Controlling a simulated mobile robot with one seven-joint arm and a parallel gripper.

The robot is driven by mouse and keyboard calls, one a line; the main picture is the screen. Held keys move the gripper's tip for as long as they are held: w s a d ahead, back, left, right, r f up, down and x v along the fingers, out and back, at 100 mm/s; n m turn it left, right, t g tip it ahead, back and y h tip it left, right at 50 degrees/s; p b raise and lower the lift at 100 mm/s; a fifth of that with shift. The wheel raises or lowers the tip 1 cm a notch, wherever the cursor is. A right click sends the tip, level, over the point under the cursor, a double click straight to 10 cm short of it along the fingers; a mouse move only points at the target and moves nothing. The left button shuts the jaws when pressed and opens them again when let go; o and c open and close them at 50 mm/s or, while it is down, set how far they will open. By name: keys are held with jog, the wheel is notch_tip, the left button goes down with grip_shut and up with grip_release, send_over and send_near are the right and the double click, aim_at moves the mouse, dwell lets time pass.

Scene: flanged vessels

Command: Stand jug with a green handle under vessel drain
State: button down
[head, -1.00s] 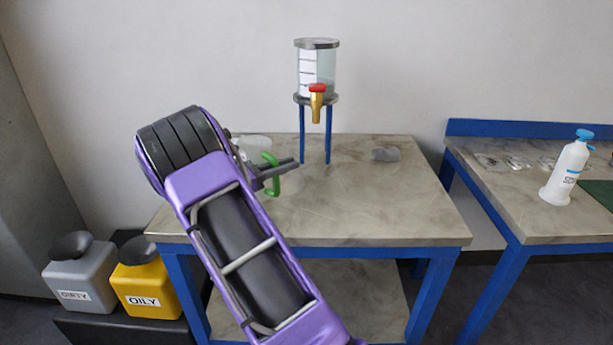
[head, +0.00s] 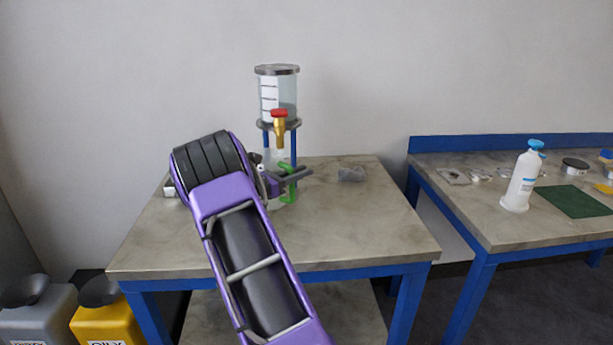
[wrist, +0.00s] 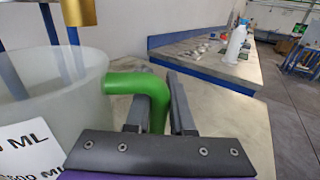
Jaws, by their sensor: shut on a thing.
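The vessel (head: 284,95) is a clear cylinder with a metal lid on a blue-legged stand. Its brass drain (head: 280,133) has a red tap handle and points down; the brass spout also shows at the top of the wrist view (wrist: 78,12). My gripper (head: 303,173) is shut on the green handle (wrist: 153,92) of the jug. The translucent jug (wrist: 85,75) shows at the left of the wrist view, with its rim close below the spout.
The table front is clear. A second bench at right holds a white bottle with a blue cap (head: 522,178) and a green mat (head: 570,201). Yellow (head: 105,322) and grey containers stand at lower left.

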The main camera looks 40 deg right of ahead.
jog(key=shift+d+f, duration=0.4)
jog(key=shift+d, duration=0.2)
jog(key=shift+d+f, duration=0.35)
jog(key=shift+d, duration=0.2)
jog(key=c, duration=0.8)
grip_release()
jog(key=shift+f, duration=0.15)
jog(key=a, duration=1.2)
jog(key=shift+s, duration=0.15)
